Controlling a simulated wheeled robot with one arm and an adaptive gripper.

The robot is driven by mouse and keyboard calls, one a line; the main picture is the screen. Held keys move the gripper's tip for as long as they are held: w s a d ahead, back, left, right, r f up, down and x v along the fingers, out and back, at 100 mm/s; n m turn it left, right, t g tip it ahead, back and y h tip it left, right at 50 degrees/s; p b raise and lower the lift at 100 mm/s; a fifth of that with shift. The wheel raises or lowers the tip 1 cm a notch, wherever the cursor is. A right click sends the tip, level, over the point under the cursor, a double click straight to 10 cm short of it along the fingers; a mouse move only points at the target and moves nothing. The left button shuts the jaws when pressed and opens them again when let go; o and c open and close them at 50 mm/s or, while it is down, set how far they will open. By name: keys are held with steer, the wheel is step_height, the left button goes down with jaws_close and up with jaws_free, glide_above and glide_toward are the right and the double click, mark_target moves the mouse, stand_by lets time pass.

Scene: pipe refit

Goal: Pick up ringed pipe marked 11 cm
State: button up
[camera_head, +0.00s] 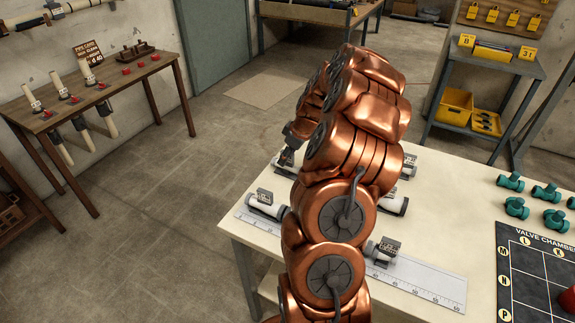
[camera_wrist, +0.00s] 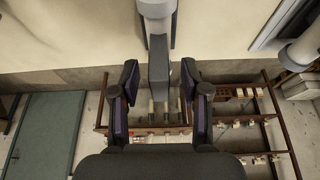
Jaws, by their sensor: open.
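Several short white pipes with dark end fittings and small tags lie on the cream table (camera_head: 455,185). One pipe (camera_head: 265,206) is left of my copper arm, one (camera_head: 384,250) is at the ruler, and others (camera_head: 394,203) are partly behind the arm. The tag writing is too small to read, so I cannot tell which is 11 cm. In the wrist view my gripper (camera_wrist: 163,97) is open, its two dark fingers apart. A grey bar shows between them; I cannot tell what it is. In the head view the gripper is mostly hidden by my arm.
A long ruler (camera_head: 430,281) lies along the table's front. Teal valves (camera_head: 514,207) and a black valve chamber grid (camera_head: 532,265) are at the right. A wooden bench (camera_head: 100,92) with pipes stands at the left wall. The floor between is clear.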

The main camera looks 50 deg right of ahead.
steer(key=shift+c, duration=0.3)
jaws_close()
